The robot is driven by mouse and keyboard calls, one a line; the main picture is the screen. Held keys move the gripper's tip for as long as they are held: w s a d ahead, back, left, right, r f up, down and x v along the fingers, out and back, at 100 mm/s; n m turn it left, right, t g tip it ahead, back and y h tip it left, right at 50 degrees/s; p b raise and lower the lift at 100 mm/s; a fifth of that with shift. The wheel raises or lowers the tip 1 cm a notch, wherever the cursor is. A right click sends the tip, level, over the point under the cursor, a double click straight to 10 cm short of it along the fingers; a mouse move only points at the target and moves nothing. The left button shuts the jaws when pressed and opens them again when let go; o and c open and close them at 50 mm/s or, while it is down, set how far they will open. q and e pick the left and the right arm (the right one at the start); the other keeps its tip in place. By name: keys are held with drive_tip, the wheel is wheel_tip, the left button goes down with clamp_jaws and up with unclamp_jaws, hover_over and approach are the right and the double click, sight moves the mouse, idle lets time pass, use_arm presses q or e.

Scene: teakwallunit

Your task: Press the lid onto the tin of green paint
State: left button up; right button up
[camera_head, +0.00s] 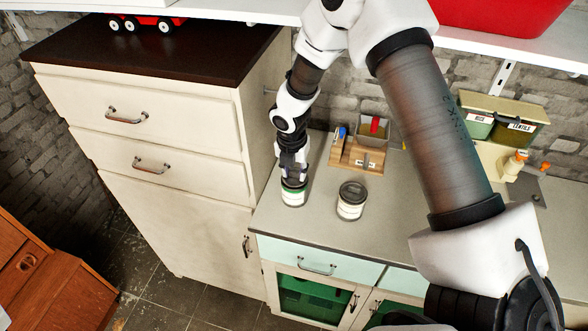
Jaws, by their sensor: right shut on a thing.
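The tin of green paint (293,196), pale with a green band, stands upright on the grey worktop near its left end. My right gripper (293,176) points down directly over it, with its fingers at the tin's top. It is shut on what looks like the lid (294,184); the lid is mostly hidden by the fingers, and I cannot tell whether it is seated on the rim. My left gripper is not in view.
A second tin (351,202) with a dark top stands just right on the worktop (330,226). Behind is a wooden organiser (356,155). A tall cream cabinet (195,112) rises close on the left. Lentils container (517,125) and orange-topped bottle (515,164) are at right.

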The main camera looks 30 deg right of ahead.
idle(0.4)
drive_tip(key=o, duration=0.9)
drive_tip(key=shift+o, duration=0.4)
drive_tip(key=o, duration=0.4)
drive_tip(key=shift+r, duration=3.55)
clamp_jaws()
